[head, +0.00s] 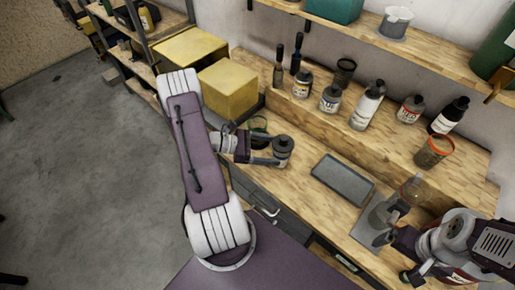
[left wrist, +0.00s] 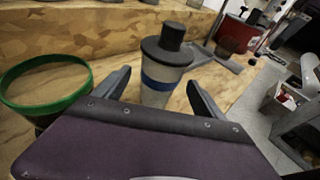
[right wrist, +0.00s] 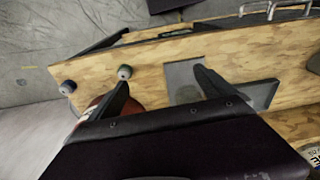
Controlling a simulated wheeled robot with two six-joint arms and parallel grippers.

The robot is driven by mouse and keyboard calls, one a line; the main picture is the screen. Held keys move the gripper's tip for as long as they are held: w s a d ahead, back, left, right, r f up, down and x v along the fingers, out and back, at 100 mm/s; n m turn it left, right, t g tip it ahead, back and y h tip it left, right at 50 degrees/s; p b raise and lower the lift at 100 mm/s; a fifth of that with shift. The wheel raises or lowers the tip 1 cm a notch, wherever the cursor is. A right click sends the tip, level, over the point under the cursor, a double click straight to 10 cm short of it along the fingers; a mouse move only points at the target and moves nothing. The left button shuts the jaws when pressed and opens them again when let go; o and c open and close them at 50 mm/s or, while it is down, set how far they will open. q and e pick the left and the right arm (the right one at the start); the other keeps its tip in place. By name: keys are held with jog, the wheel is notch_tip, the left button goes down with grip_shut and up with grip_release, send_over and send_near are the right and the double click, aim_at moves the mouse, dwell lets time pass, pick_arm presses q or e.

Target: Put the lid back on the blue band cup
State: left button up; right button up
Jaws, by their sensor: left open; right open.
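The blue band cup (left wrist: 158,82) is pale grey with a blue band and stands upright on the bench in the left wrist view. The dark lid (left wrist: 167,52), a wide disc with a knob, sits on its top; I cannot tell whether it is fully seated. In the head view the lid (head: 283,143) hides most of the cup. My left gripper (head: 270,152) is open, with its fingers (left wrist: 160,88) on either side of the cup and gaps showing. My right gripper (head: 385,228) is open over the bench's right part, with nothing visible between its fingers (right wrist: 165,78).
A green-rimmed cup (head: 258,125) stands close beside my left gripper. A grey tray (head: 342,180) lies mid-bench. A grey plate (head: 370,225) lies under my right gripper, near a clear vessel (head: 412,188). An orange-rimmed cup (head: 435,150) and several bottles (head: 368,105) stand further back.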

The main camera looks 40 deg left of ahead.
pick_arm(q)
jog(key=b+v, duration=0.1)
jog(key=v, duration=0.7)
dwell(0.4)
